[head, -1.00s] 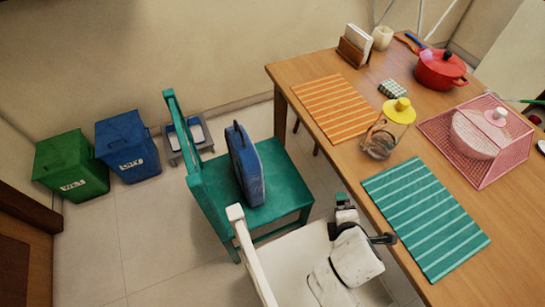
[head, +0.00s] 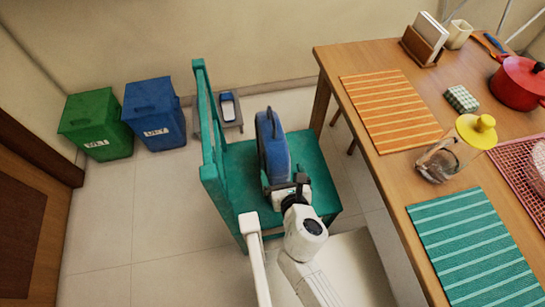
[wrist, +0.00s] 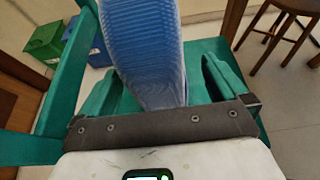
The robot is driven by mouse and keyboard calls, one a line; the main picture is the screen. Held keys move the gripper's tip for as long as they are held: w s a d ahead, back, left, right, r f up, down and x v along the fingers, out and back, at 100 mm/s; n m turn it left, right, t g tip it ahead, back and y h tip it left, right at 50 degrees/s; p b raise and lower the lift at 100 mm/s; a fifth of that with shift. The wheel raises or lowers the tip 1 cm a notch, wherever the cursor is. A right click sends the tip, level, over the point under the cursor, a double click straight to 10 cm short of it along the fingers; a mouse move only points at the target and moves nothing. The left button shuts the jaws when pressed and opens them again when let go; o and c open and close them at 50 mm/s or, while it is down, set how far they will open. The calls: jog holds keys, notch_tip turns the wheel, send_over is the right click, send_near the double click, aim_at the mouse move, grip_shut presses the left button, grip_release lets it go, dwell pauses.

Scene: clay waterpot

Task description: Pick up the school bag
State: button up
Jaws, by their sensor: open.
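The blue school bag (head: 272,148) stands upright on the seat of the teal chair (head: 316,185). My gripper (head: 287,186) is open at the near end of the bag, low above the seat. In the wrist view, the ribbed blue side of the bag (wrist: 143,45) rises ahead of my gripper (wrist: 160,68), between its spread fingers. The jaws are not closed on it. The lower near part of the bag is partly hidden by my gripper in the head view. The bag's top is cut off in the wrist view.
A white chair (head: 352,262) stands in front, under my arm. The wooden table (head: 395,175) is at right, with placemats, a yellow-lidded jar (head: 450,150) and a red pot (head: 520,83). A green bin (head: 97,123) and a blue bin (head: 154,113) stand by the wall. Floor at left is clear.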

jog(key=x, duration=0.1)
jog(key=b+x, duration=0.1)
jog(key=x, duration=0.1)
jog(key=b+x, duration=0.1)
jog(key=x, duration=0.1)
jog(key=shift+w+a+f, duration=0.1)
jog(key=shift+a, duration=0.25)
grip_shut()
dwell(0.9)
